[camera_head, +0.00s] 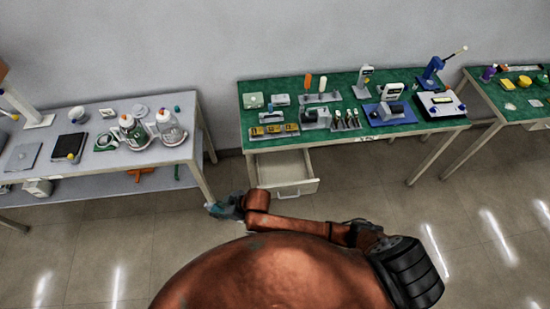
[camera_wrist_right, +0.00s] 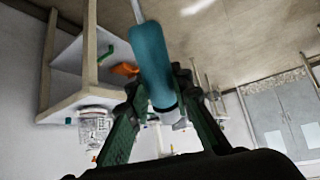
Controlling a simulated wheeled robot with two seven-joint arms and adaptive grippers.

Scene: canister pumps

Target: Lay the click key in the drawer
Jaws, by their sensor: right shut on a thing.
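My right gripper (camera_head: 228,207) is shut on the click key, low in front of the green-topped bench and left of its drawer. In the right wrist view, the key (camera_wrist_right: 152,62) has a thick teal handle, with a pale shaft running up out of the frame. The gripper's fingers (camera_wrist_right: 153,108) close on either side of the handle's lower end. The drawer (camera_head: 297,188) under the bench's left end is pulled open; the part of its floor I can see looks bare. My left gripper is not in view.
The green-topped bench (camera_head: 228,114) carries screwdrivers, yellow-fronted bins, gauges and a blue press. A grey bench (camera_head: 185,151) with glass bottles stands left, its leg close to my right gripper. A third bench (camera_head: 493,108) stands right. The floor before the drawer is clear.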

